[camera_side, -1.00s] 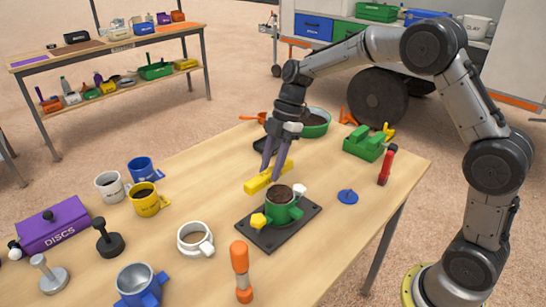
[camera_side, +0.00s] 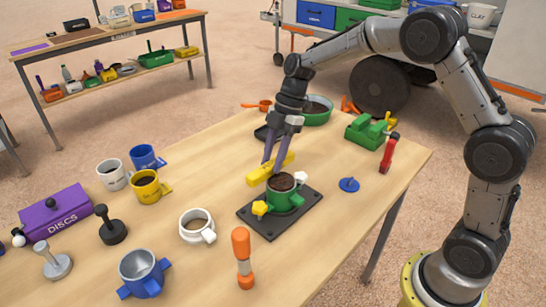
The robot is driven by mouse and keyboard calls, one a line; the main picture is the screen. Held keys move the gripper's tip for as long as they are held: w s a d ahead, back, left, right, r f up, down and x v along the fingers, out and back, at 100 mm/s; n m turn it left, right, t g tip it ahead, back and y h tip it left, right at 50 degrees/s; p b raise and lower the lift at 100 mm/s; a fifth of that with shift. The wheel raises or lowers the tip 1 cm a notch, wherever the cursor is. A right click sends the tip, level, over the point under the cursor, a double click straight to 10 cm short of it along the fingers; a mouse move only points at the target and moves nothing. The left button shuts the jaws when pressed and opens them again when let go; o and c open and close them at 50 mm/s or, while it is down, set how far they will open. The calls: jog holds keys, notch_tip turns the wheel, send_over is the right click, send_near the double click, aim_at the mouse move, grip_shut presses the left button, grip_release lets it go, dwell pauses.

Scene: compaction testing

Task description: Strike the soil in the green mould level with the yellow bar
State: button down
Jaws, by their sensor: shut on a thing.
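The green mould (camera_side: 284,200) stands upright on a dark base plate (camera_side: 309,207), with a yellow knob on its left and a white knob on its right. Dark soil (camera_side: 281,181) fills it and looks mounded at the top. My gripper (camera_side: 273,163) points down and is shut on the yellow bar (camera_side: 262,174). The bar is held roughly level just behind the mould, at about rim height. Whether the bar touches the rim or soil cannot be told from this view.
A blue disc (camera_side: 349,184), a red tool (camera_side: 389,152) and a green block (camera_side: 366,132) lie to the right. A green bowl (camera_side: 318,112) is behind. The table's right front is clear.

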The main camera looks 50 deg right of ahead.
aim_at(280, 183)
jog(key=shift+f, duration=0.45)
jog(key=shift+s, duration=0.85)
jog(key=shift+s+f, duration=0.2)
jog(key=shift+s, duration=0.85)
jog(key=shift+s, duration=1.55)
jog(key=shift+r, duration=0.15)
jog(key=shift+r, duration=1.4)
jog(key=shift+f, duration=0.1)
